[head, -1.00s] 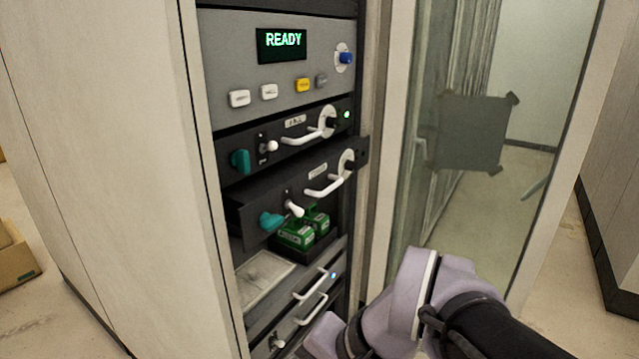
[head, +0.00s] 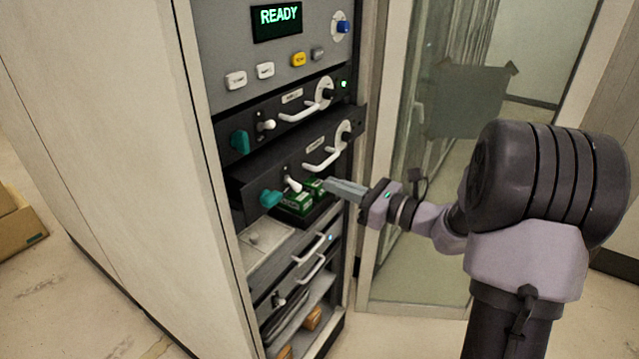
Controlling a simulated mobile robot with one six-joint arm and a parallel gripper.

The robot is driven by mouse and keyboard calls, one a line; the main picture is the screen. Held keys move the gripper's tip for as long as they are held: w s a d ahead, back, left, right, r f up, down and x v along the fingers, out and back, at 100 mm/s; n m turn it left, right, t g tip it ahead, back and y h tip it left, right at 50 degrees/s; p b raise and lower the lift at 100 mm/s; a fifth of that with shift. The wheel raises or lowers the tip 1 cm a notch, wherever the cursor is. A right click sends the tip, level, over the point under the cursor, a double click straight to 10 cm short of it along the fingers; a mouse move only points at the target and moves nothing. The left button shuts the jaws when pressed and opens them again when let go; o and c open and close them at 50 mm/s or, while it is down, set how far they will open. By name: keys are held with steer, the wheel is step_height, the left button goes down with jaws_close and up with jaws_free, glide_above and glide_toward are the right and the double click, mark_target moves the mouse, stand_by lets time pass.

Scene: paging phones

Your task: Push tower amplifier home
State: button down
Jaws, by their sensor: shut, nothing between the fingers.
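In the head view, a black amplifier drawer (head: 240,194) sticks out of the rack, further forward than the black unit (head: 228,130) above it. It has a white handle (head: 322,160), a white lever, a teal knob (head: 270,198) and a white dial. I take it to be the tower amplifier, but its label is too small to read. My gripper (head: 330,185) is shut and empty. It points left, just below the handle and in front of the green boxes; I cannot tell whether it touches anything.
Green boxes (head: 297,205) sit on a shelf below the drawer. A READY display (head: 278,20) and buttons are above. A glass door (head: 440,130) stands open at the right. A cardboard box (head: 18,232) lies on the floor at left.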

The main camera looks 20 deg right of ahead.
mark_target(308, 175)
steer(key=x, duration=0.4)
steer(key=shift+a+b, duration=0.1)
steer(key=shift+b, duration=0.25)
steer(key=shift+w, duration=0.1)
steer(key=shift+w+a+r, duration=0.1)
steer(key=shift+w+a, duration=0.15)
steer(key=shift+a, duration=0.05)
steer(key=p+x, duration=0.1)
steer(key=x, duration=0.4)
steer(key=shift+p, duration=0.3)
steer(key=shift+w, duration=0.1)
steer(key=shift+d, duration=0.1)
